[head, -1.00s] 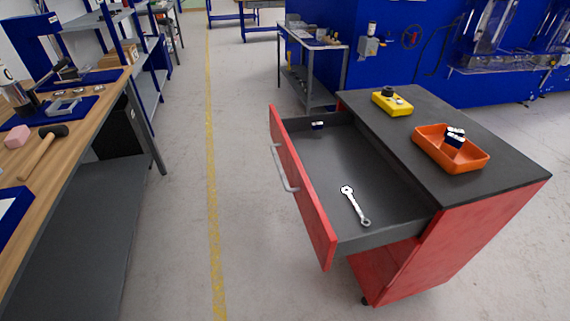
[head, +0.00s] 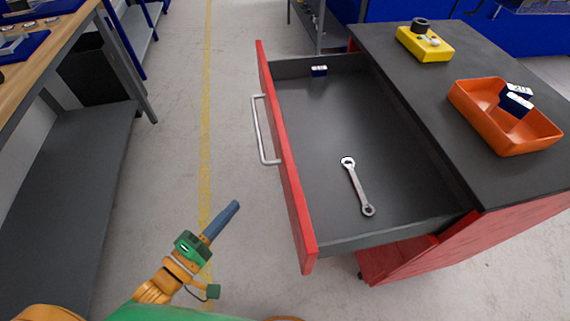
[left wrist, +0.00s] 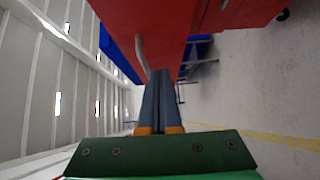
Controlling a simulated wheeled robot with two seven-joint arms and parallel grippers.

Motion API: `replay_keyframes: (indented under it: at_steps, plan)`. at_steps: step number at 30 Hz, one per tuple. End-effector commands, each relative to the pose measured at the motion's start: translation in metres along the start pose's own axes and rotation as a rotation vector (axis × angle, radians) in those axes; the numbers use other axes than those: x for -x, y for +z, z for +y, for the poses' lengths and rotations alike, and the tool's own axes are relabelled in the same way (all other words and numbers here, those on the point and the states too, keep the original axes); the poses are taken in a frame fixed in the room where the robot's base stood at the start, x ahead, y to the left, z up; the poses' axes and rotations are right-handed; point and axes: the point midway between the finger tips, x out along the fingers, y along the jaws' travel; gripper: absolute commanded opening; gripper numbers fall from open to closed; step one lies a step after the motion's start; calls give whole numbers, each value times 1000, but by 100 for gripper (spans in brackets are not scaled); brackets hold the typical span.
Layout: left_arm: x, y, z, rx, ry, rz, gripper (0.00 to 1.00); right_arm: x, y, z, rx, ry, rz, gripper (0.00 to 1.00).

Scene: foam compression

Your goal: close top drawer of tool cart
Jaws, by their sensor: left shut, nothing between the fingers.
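The tool cart is red with a dark grey top (head: 420,95). Its top drawer (head: 330,150) is pulled out to the left, with a red front (head: 283,160) and a grey bar handle (head: 262,130). A wrench (head: 358,187) and a small blue-and-white box (head: 319,71) lie inside it. My left gripper (head: 236,205) is shut and empty, in front of the drawer front and apart from it, lower left of the handle. In the left wrist view the shut fingers (left wrist: 157,75) point toward the red front (left wrist: 165,30) and the handle (left wrist: 141,52). My right gripper is not in view.
On the cart top are a yellow box (head: 425,43) with a black knob and an orange tray (head: 505,118) holding small blue-and-white boxes. A workbench (head: 45,50) with a lower shelf stands at left. Clear floor lies between bench and cart.

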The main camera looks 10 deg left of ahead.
Motion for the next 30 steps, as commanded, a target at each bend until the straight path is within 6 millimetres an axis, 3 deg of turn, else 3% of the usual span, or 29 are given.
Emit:
replay_keyframes:
  at_steps: [8,16,21,30]
  plan:
    - [-47,0,5,10,11,-1,0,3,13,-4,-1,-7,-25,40]
    - [-104,3,5,10,8,-1,0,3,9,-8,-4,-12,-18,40]
    - [-121,22,5,10,6,0,0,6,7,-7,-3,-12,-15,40]
    - [-128,29,3,7,3,-1,0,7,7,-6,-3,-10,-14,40]
